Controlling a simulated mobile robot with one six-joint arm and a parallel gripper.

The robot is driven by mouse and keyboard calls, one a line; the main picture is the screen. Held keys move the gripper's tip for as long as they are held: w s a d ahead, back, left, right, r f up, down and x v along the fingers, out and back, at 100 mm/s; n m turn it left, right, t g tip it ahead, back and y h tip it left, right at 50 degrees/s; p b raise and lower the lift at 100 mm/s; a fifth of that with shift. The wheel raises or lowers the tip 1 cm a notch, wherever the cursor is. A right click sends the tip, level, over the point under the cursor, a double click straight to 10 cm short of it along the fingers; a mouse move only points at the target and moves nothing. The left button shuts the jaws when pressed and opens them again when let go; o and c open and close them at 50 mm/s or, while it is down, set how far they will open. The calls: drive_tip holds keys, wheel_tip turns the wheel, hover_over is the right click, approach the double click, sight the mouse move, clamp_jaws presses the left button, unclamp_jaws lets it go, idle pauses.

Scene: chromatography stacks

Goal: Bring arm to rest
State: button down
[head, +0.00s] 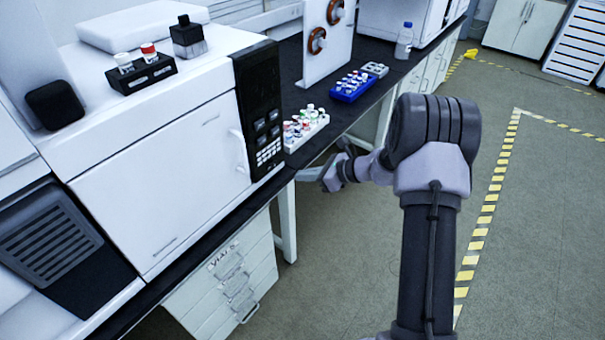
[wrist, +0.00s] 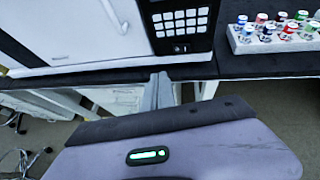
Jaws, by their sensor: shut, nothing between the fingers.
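My gripper (wrist: 160,90) shows in the wrist view with its narrow grey fingers together and nothing between them. The fingers point toward the bench's front edge, below the keypad of the white instrument. In the head view my arm bends over the aisle floor, and its wrist end reaches left to the bench front.
The white instrument (head: 160,165) stands on the dark bench. A white rack (head: 307,133) of several vials lies near the bench edge, beside a blue rack (head: 352,92). A bottle (head: 404,42) stands farther back. The aisle floor (head: 545,230) at right is clear.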

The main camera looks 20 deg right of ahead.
drive_tip(key=s+a+r+n+g+h, duration=0.1)
drive_tip(key=s+a+r+n+g, duration=0.1)
drive_tip(key=s+a+r+n, duration=0.5)
drive_tip(key=s+a+r+n+g, duration=0.1)
drive_tip(key=s+a+r+n, duration=0.2)
drive_tip(key=s+r, duration=0.45)
drive_tip(key=s+r+n+h, duration=0.3)
drive_tip(key=s+n, duration=0.3)
drive_tip(key=s, duration=0.4)
drive_tip(key=s+r+n+h, duration=0.3)
drive_tip(key=s+n, duration=0.3)
drive_tip(key=s, duration=0.5)
drive_tip(key=shift+s+d+r+t, duration=0.15)
drive_tip(key=shift+d+r+t, duration=0.1)
drive_tip(key=shift+t, duration=0.15)
